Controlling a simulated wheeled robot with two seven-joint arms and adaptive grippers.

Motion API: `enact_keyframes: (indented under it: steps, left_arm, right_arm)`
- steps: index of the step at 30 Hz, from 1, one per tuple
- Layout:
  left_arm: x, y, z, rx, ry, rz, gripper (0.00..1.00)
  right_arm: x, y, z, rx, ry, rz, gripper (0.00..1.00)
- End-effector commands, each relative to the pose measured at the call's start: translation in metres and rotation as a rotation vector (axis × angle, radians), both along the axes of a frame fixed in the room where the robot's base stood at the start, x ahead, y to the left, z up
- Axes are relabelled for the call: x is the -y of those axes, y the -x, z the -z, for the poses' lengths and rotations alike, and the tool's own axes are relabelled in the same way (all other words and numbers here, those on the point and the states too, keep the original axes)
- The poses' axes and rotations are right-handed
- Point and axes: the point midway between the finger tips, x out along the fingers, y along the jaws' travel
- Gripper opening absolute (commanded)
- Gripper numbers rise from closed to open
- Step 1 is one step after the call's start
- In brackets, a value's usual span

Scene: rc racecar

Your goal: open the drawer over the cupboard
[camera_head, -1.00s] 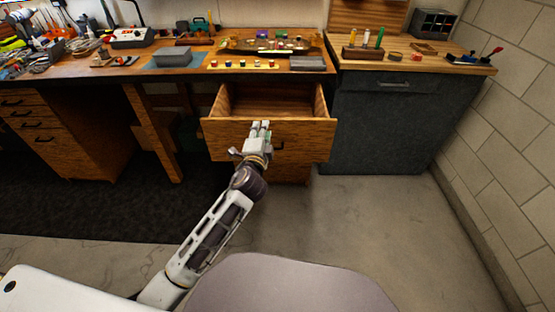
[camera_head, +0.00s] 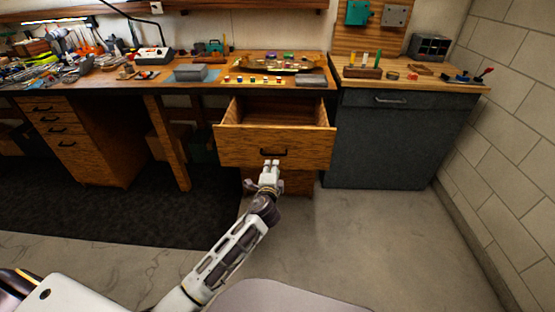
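A wooden drawer (camera_head: 232,145) under the workbench is pulled out, and its empty-looking inside shows. Its dark bar handle (camera_head: 273,152) is on the front face. My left gripper (camera_head: 271,164) is just below the handle in the picture, with its fingertips close to it. The fingers are small here, and I cannot tell whether they touch the handle or how far apart they are. To the right stands a dark grey cabinet (camera_head: 395,145) with a closed upper front and a metal handle (camera_head: 390,100). My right gripper is not in view.
The workbench top (camera_head: 225,84) carries a grey box (camera_head: 190,72) and several small parts. A wooden drawer unit (camera_head: 95,150) stands at left. A block wall (camera_head: 520,130) bounds the right. The concrete floor (camera_head: 390,235) before the grey cabinet is clear.

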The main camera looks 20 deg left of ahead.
Motion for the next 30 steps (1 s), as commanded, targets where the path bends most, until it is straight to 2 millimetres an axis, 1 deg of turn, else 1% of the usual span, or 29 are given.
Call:
enact_keyframes:
  steps: [5, 22, 30]
  left_arm:
    - [-0.0035, 0.0003, 0.0076, -0.016, -0.018, -0.009, 0.29]
    - [-0.0056, 0.0011, 0.0079, -0.025, -0.038, -0.016, 0.29]
    - [-0.0030, 0.0027, 0.0100, -0.025, -0.038, -0.017, 0.29]
  right_arm:
    - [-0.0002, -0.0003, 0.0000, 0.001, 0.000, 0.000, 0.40]
    - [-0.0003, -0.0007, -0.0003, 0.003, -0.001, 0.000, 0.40]
    - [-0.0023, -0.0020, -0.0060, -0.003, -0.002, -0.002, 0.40]
